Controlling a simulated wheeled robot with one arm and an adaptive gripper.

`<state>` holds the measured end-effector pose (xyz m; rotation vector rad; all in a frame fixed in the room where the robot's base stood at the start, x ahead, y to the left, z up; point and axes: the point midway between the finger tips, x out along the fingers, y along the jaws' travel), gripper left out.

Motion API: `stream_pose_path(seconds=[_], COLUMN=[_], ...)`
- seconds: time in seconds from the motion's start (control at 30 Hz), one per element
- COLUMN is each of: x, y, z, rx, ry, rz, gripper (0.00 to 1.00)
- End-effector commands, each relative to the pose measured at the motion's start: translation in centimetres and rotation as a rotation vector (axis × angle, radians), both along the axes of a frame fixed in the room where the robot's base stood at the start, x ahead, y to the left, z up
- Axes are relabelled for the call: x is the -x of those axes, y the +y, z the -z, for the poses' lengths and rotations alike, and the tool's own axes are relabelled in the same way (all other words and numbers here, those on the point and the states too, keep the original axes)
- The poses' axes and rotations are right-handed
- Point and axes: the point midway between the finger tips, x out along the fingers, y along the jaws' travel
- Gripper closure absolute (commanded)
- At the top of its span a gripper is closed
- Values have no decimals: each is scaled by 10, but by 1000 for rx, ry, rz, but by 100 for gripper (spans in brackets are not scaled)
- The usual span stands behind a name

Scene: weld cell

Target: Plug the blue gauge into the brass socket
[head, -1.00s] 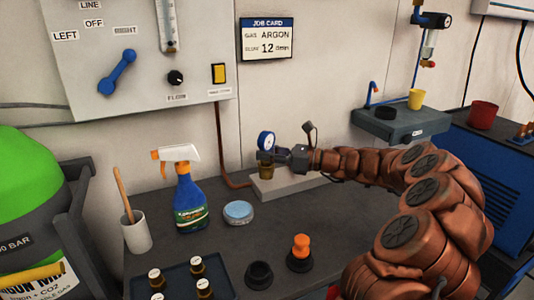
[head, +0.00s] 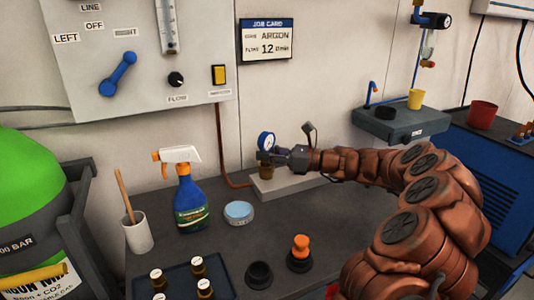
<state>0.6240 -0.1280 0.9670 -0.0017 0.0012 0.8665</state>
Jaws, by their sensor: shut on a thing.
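The blue gauge (head: 266,141) has a round white face and sits upright at the tip of my gripper (head: 275,155). My gripper is shut on the gauge and reaches in from the right. The brass socket (head: 266,171) is directly below the gauge, on the left part of a pale block (head: 290,184) at the back of the bench. The gauge's lower end is hidden by the gripper, so I cannot tell whether it is in the socket or just above it.
A spray bottle (head: 187,195), a round tin (head: 239,212) and a cup with a brush (head: 137,232) stand left of the block. A black ring (head: 259,274) and an orange-knobbed part (head: 300,252) are in front. A copper pipe (head: 221,145) runs down the wall behind.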

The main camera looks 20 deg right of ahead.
Motion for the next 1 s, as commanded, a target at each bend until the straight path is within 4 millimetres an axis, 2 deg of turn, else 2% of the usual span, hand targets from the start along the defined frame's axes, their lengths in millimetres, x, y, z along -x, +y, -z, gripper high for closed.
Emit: stream_pose_path(seconds=[0.93, 0.97, 1.0], x=[0, 0, 0], y=[0, 0, 0], z=[12, 11, 11], rx=[-1, -1, -1], ry=[-1, -1, -1], rz=[0, 0, 0], gripper=[100, 71, 67])
